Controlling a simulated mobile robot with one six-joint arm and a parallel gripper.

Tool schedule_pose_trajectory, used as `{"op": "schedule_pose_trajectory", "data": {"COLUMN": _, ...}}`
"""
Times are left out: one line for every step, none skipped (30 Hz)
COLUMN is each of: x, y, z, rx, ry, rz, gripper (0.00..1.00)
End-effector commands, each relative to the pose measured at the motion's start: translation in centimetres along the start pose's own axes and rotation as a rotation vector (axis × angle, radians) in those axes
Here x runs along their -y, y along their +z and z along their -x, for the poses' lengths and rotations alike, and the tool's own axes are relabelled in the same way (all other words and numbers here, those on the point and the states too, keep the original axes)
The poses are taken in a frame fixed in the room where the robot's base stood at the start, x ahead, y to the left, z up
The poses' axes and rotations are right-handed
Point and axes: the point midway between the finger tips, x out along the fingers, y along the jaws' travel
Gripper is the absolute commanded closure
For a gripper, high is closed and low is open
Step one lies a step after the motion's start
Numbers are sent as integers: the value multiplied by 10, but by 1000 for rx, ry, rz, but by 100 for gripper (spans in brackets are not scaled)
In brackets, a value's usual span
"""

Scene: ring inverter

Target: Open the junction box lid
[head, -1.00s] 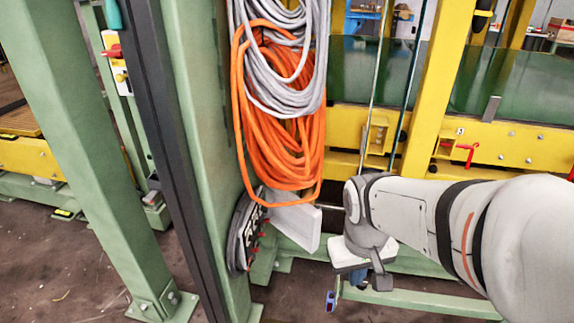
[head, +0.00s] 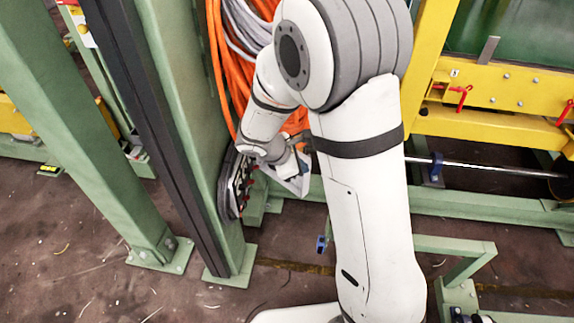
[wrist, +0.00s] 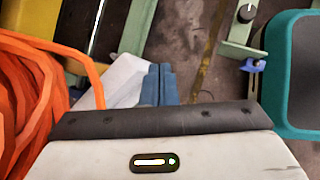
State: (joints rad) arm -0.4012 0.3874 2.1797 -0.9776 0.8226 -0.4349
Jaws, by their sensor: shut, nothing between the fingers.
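The junction box (head: 236,186) is on the side of the green post in the head view, its dark inside with red parts facing right. Its pale lid (head: 297,181) stands swung out from the box, partly hidden by my wrist. In the wrist view the lid (wrist: 122,82) is a pale panel just left of my gripper (wrist: 158,84). The blue fingers are together and hold nothing. They are right beside the lid; I cannot tell whether they touch it. In the head view my arm hides the fingertips.
Orange cable coils (head: 222,70) hang on the post just above the box, and show at the left of the wrist view (wrist: 35,95). A yellow machine frame (head: 490,117) and a green rail (head: 490,207) stand to the right. The floor (head: 100,290) in front is open.

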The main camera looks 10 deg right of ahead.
Motion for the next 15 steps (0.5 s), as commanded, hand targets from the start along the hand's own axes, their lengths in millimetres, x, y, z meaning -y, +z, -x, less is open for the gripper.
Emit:
{"op": "schedule_pose_trajectory", "data": {"x": -11, "y": -20, "z": -3, "rx": 18, "ry": 39, "rz": 127, "gripper": 100}}
{"op": "schedule_pose_trajectory", "data": {"x": -16, "y": -31, "z": -6, "rx": 28, "ry": 63, "rz": 195, "gripper": 100}}
{"op": "schedule_pose_trajectory", "data": {"x": -23, "y": -45, "z": -9, "rx": 40, "ry": 93, "rz": 279, "gripper": 100}}
{"op": "schedule_pose_trajectory", "data": {"x": -27, "y": -54, "z": -11, "rx": 49, "ry": 114, "rz": 338, "gripper": 100}}
{"op": "schedule_pose_trajectory", "data": {"x": -31, "y": -63, "z": -12, "rx": 56, "ry": 133, "rz": 390, "gripper": 100}}
{"op": "schedule_pose_trajectory", "data": {"x": -35, "y": -74, "z": -15, "rx": 66, "ry": 156, "rz": 453, "gripper": 100}}
{"op": "schedule_pose_trajectory", "data": {"x": -37, "y": -81, "z": -16, "rx": 72, "ry": 170, "rz": 492, "gripper": 100}}
{"op": "schedule_pose_trajectory", "data": {"x": -39, "y": -87, "z": -17, "rx": 77, "ry": 183, "rz": 525, "gripper": 100}}
{"op": "schedule_pose_trajectory", "data": {"x": -41, "y": -94, "z": -18, "rx": 82, "ry": 196, "rz": 563, "gripper": 100}}
{"op": "schedule_pose_trajectory", "data": {"x": -42, "y": -98, "z": -19, "rx": 85, "ry": 204, "rz": 583, "gripper": 100}}
{"op": "schedule_pose_trajectory", "data": {"x": -43, "y": -101, "z": -20, "rx": 88, "ry": 211, "rz": 599, "gripper": 100}}
{"op": "schedule_pose_trajectory", "data": {"x": -44, "y": -104, "z": -22, "rx": 90, "ry": 215, "rz": 613, "gripper": 100}}
{"op": "schedule_pose_trajectory", "data": {"x": -44, "y": -105, "z": -24, "rx": 91, "ry": 217, "rz": 620, "gripper": 100}}
{"op": "schedule_pose_trajectory", "data": {"x": -45, "y": -105, "z": -26, "rx": 92, "ry": 219, "rz": 623, "gripper": 100}}
{"op": "schedule_pose_trajectory", "data": {"x": -46, "y": -106, "z": -30, "rx": 92, "ry": 219, "rz": 624, "gripper": 100}}
